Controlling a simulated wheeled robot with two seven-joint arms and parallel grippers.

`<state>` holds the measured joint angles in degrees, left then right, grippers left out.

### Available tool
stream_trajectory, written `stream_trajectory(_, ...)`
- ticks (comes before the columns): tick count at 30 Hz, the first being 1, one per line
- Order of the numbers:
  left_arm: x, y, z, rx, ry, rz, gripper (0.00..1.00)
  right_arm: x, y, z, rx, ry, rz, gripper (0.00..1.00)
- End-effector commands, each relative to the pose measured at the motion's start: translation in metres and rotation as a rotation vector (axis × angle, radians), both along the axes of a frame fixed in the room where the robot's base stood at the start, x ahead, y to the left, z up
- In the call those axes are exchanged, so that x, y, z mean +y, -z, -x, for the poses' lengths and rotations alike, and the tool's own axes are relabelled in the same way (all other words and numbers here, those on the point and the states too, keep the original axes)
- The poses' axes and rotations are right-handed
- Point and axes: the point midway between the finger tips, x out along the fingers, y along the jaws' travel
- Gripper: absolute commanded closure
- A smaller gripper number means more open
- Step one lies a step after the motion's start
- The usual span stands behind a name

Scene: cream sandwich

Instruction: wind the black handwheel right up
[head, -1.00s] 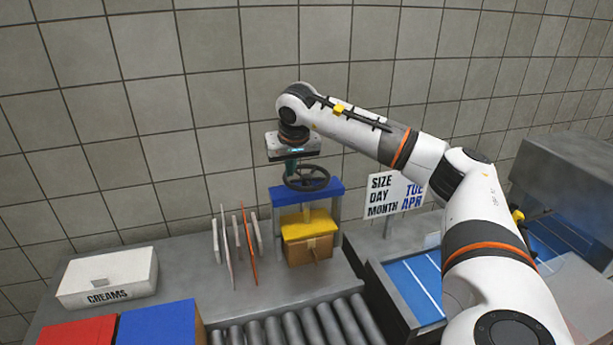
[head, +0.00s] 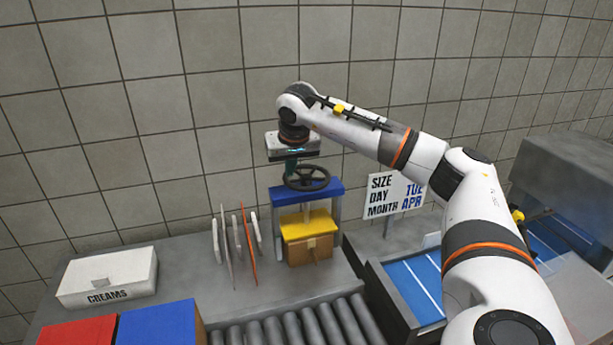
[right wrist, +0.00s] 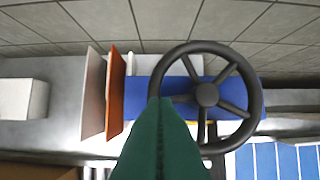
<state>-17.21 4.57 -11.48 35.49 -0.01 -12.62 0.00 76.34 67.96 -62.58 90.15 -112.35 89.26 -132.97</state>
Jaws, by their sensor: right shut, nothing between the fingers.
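The black handwheel (head: 307,179) sits on top of the blue crossbar (head: 330,188) of a small press. It also shows in the right wrist view (right wrist: 207,95), with its hub and spokes clear. My right gripper (head: 291,168) points down at the wheel's left side. Its green fingers (right wrist: 160,105) are shut with nothing between them, and their tip overlaps the left rim. I cannot tell whether the tip reaches between the spokes. Under the crossbar is a yellow plate (head: 308,226), low over a brown box (head: 309,250). My left gripper is out of view.
Thin upright panels, one of them orange (head: 248,247), stand left of the press. A sign (head: 384,192) is to its right. A white CREAMS box (head: 108,277) lies at left. A roller conveyor (head: 320,325) runs in front, with a blue-floored channel (head: 413,278) on the right.

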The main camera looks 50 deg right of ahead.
Motion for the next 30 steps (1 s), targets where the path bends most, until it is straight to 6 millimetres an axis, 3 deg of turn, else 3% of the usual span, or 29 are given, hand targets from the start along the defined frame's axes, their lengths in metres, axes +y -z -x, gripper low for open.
stream_trajectory(22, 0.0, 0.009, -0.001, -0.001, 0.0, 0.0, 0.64, 0.0, 0.018, 0.0, 0.001, 0.0, 0.0, 1.0)
stream_trajectory(30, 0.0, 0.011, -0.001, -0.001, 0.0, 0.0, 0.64, -0.002, 0.02, 0.013, 0.007, 0.0, 0.001, 1.0)
